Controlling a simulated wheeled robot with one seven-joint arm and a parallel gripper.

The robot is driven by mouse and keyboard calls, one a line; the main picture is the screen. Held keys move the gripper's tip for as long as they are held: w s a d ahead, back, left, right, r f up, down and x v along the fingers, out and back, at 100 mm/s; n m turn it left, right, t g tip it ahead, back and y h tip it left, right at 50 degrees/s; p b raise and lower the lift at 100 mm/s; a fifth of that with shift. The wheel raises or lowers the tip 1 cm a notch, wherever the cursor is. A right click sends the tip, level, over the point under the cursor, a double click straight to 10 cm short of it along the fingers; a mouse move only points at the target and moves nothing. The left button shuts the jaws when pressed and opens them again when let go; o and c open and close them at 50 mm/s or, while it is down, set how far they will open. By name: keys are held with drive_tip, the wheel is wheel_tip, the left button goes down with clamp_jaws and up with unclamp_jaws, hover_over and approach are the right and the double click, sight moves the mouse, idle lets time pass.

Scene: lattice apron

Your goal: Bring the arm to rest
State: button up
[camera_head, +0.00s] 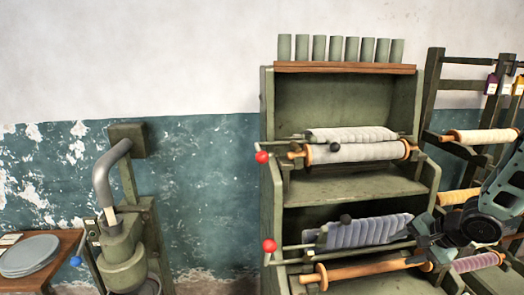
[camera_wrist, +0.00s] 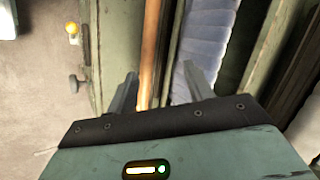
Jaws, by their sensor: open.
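My gripper (camera_head: 424,243) is at the right in the head view, in front of the lower part of the green rack (camera_head: 268,185). The wrist view shows its two fingers (camera_wrist: 160,90) apart, with nothing held between them. A bare wooden roller (camera_wrist: 150,50) and a pale lavender cloth roll (camera_wrist: 207,40) show beyond the fingers. In the head view the wooden roller (camera_head: 360,271) lies low in the rack, with the lavender roll (camera_head: 365,232) above it. My arm covers part of the rack's right side.
A cream roll (camera_head: 355,152) lies on the rack's upper level. Red knobs (camera_head: 262,157) stick out at its left. Several green cylinders (camera_head: 335,48) stand on top. A dark rack (camera_head: 430,100) with more rolls stands close at right. A green machine (camera_head: 125,250) and plates (camera_head: 30,255) are left.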

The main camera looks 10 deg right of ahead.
drive_tip(key=s+a+r+n+g+h+b, duration=0.1)
drive_tip(key=s+a+r+n, duration=0.1)
drive_tip(key=a+n, duration=0.45)
drive_tip(key=s+a+r+n+g+h+b, duration=0.1)
drive_tip(key=s+a+r+n+h+b, duration=0.15)
drive_tip(key=a, duration=0.75)
drive_tip(key=s+a+r+n+g, duration=0.1)
drive_tip(key=s+a+n, duration=0.2)
drive_tip(key=s, duration=0.4)
drive_tip(key=s+a+r+n+g+b, duration=0.1)
drive_tip(key=s+a+n+g, duration=0.1)
drive_tip(key=s+a+n, duration=0.2)
drive_tip(key=s+a+r+n+g, duration=0.1)
drive_tip(key=s+a+n, duration=0.3)
drive_tip(key=s, duration=0.7)
drive_tip(key=shift+a+g+y+b, duration=0.3)
drive_tip(key=shift+a+y+b, duration=0.1)
drive_tip(key=shift+a, duration=0.3)
